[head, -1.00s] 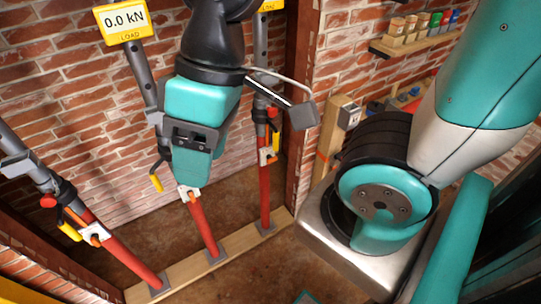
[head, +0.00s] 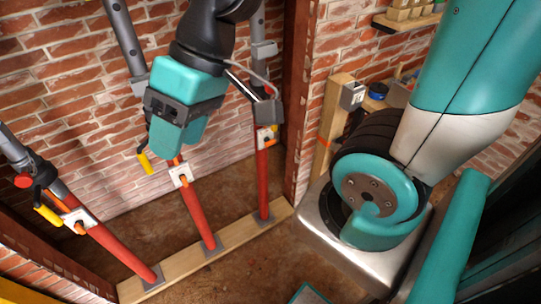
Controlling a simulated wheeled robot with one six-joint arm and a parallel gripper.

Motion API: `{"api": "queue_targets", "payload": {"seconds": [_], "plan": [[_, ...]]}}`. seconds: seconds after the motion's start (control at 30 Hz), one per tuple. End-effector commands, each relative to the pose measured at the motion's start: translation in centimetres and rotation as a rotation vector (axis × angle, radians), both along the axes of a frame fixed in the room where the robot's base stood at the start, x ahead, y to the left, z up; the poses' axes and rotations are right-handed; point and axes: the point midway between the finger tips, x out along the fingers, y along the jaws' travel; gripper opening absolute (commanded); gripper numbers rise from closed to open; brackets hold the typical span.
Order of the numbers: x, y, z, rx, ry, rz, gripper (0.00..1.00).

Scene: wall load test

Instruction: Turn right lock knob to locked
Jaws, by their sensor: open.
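Three red props stand side by side, each with a white lock plate and an orange knob. The right lock knob (head: 270,141) is on the right prop (head: 262,185), partly in view beside the camera-like block on my wrist. The middle lock knob (head: 182,179) and the left lock knob (head: 80,227) also show. My gripper (head: 176,150) is open and appears empty, with teal fingers pointing down just above the middle knob in the picture. It is left of the right knob. How far it is from the props in depth, and the knobs' exact angles, I cannot tell.
The props' feet stand on a wooden sill plank (head: 180,265). Yellow-handled levers (head: 145,161) stick out from the props. A wooden post with a grey box (head: 352,96) and a shelf (head: 405,20) stand right of the brick corner. The floor in front is bare.

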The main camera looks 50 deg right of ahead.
Motion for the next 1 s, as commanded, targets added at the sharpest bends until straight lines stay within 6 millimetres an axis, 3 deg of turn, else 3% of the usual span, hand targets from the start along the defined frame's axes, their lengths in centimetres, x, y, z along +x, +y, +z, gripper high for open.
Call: {"api": "queue_targets", "payload": {"seconds": [0.03,0.27,0.57,0.77,1.0], "plan": [[1.1,-0.5,-4.3,0.035,-0.001,-0.052,0.45],[5.7,-2.6,-12.7,0.203,-0.036,-0.272,0.45],[11.3,-8.1,-23.1,0.430,-0.112,-0.591,0.45],[14.2,-13.5,-29.7,0.585,-0.186,-0.821,0.45],[15.9,-21.8,-37.6,0.770,-0.301,-1.111,0.45]]}}
